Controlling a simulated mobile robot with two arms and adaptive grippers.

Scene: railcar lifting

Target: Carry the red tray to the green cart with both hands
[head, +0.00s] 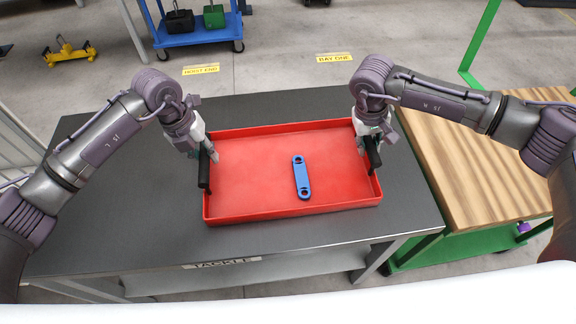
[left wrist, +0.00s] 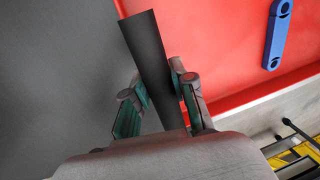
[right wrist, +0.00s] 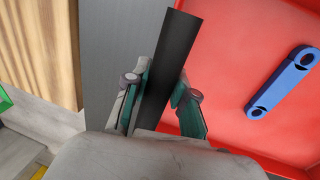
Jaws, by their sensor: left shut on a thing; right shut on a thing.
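The red tray (head: 255,170) sits on the dark grey table top, with a blue link (head: 301,178) lying inside it, right of its middle. The tray has a black handle on each side. My left gripper (head: 207,160) is shut on the left black handle (left wrist: 153,65), which runs between its fingers in the left wrist view. My right gripper (head: 370,148) is shut on the right black handle (right wrist: 172,65), seen between its fingers in the right wrist view. The green cart (head: 455,245) with a striped wooden top (head: 480,175) stands right of the table.
The grey table (head: 120,235) carries a "TACKLE" label on its front edge. The wooden top of the cart looks bare, and a green upright (head: 482,40) rises at its far side. A blue trolley (head: 195,35) and a yellow jack (head: 68,50) stand on the floor behind.

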